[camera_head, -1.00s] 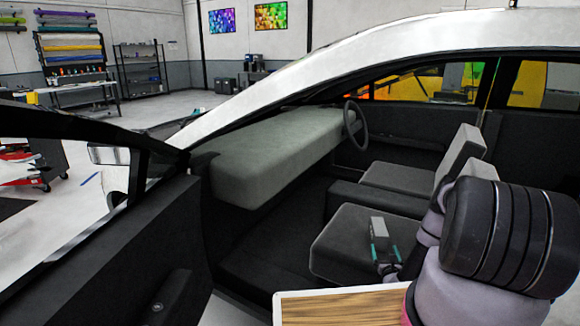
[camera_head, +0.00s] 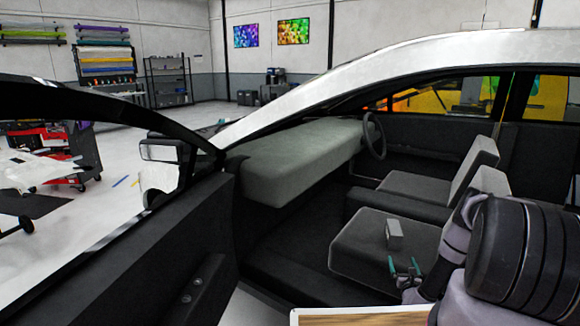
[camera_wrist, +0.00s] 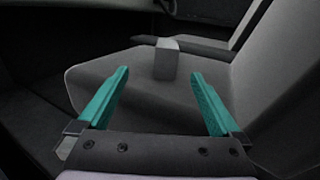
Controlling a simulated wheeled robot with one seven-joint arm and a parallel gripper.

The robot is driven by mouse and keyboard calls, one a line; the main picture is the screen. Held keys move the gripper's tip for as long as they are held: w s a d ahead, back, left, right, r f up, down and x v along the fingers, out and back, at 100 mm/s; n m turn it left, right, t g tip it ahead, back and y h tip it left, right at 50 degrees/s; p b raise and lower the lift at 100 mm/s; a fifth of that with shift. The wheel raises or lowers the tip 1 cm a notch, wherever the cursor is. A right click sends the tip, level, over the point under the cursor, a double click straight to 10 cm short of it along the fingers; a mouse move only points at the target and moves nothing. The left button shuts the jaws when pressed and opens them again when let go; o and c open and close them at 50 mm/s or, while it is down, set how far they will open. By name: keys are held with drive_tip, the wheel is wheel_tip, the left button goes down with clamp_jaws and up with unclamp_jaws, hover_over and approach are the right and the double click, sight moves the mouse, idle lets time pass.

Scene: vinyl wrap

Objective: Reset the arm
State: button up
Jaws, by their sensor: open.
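My gripper (camera_head: 404,267) is open and empty, with teal fingers spread apart, above the near part of the front car seat. In the wrist view my gripper (camera_wrist: 158,88) also shows open, with nothing between its fingers. A small grey block (camera_head: 394,235) rests upright on the seat cushion (camera_head: 360,255), a little beyond the fingertips. In the wrist view the block (camera_wrist: 166,60) stands ahead of the fingers, apart from them. My arm extends in from the lower right.
The open car door (camera_head: 150,245) stands at the left, and the white roof pillar (camera_head: 330,80) arches above. The grey dashboard (camera_head: 290,160) and steering wheel (camera_head: 374,136) are deeper inside. A wood-topped surface (camera_head: 360,318) shows at the bottom edge.

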drive_tip(key=w+a+r+n+y, duration=0.3)
drive_tip(key=a+r+y, duration=0.1)
drive_tip(key=r, duration=0.4)
drive_tip(key=w+a+r+n+g+y, duration=0.1)
drive_tip(key=w+a+r+n+y, duration=0.3)
drive_tip(key=r, duration=0.5)
drive_tip(key=w+a+r+n+y, duration=0.25)
drive_tip(key=r+y, duration=0.25)
drive_tip(key=r, duration=0.3)
drive_tip(key=s+a+r+n+g+y, duration=0.3)
drive_tip(key=a+r+n+g, duration=0.3)
drive_tip(key=r, duration=0.4)
drive_tip(key=s+a+r+n+g+y, duration=0.2)
drive_tip(key=s+a+r+n+g, duration=0.2)
drive_tip(key=a+r+n, duration=0.45)
drive_tip(key=s+a+r+n+g+h, duration=0.3)
drive_tip(key=s+r+n+g+h, duration=0.2)
drive_tip(key=s+r, duration=1.15)
drive_tip(key=s+d+r+n+t+h, duration=0.2)
drive_tip(key=s+d+h, duration=0.2)
drive_tip(key=s, duration=0.6)
drive_tip(key=s+d+r+n+t+h, duration=0.2)
drive_tip(key=s+d+r+t+h, duration=0.1)
drive_tip(key=s, duration=0.7)
drive_tip(key=shift+s+d+r+h, duration=0.35)
drive_tip(key=shift+d+h, duration=0.25)
drive_tip(key=shift+h, duration=0.1)
